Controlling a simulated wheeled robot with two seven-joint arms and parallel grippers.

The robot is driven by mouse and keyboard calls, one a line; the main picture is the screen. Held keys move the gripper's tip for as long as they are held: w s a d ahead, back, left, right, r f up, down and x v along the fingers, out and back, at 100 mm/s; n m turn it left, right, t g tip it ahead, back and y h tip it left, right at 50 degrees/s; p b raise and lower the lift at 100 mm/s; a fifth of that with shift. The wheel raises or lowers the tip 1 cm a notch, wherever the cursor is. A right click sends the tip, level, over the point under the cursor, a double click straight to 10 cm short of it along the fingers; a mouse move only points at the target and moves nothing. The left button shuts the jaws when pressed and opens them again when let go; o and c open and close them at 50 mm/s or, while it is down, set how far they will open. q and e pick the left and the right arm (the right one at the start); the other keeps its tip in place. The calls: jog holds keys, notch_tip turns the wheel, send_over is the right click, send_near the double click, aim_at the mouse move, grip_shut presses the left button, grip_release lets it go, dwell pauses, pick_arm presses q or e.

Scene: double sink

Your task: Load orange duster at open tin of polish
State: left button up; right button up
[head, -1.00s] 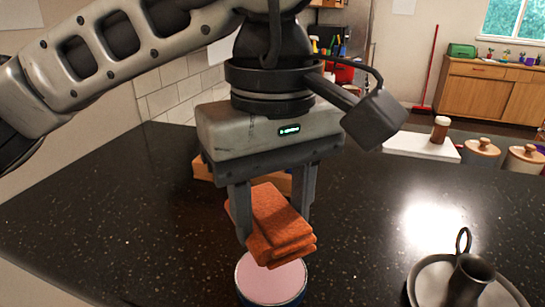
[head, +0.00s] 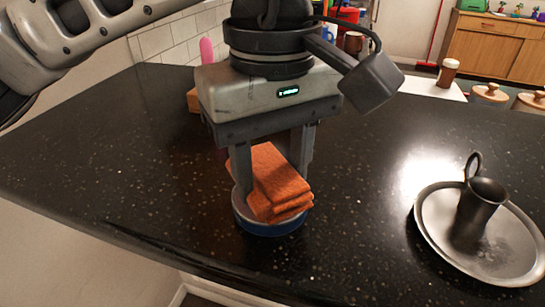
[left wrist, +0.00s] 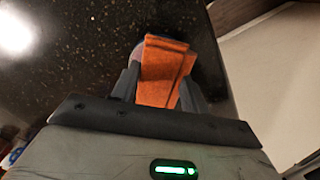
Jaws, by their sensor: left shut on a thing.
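The orange duster (head: 272,181) is a folded cloth held between the fingers of my left gripper (head: 272,172). It also shows in the left wrist view (left wrist: 161,75), between the two fingers. The tin of polish (head: 268,229) is round with a blue side and stands on the dark counter. The duster sits at the tin's mouth and covers most of it, so the polish inside is hidden. I cannot tell how firmly the duster touches the polish. My right gripper is not in view.
A metal candle holder with a round tray (head: 430,222) stands on the counter at right. A wooden thing (head: 193,100) and a pink thing (head: 206,49) are partly hidden behind my left gripper. The counter's front edge runs close below the tin. The counter at left is clear.

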aim_at(273, 174)
pick_arm(q)
jog(key=shift+f+b, duration=0.6)
jog(key=shift+b, duration=0.1)
dwell(2.2)
jog(key=shift+r+p, duration=0.65)
jog(key=shift+r, duration=0.25)
jog(key=shift+r+p, duration=1.8)
jog(key=shift+r, duration=0.95)
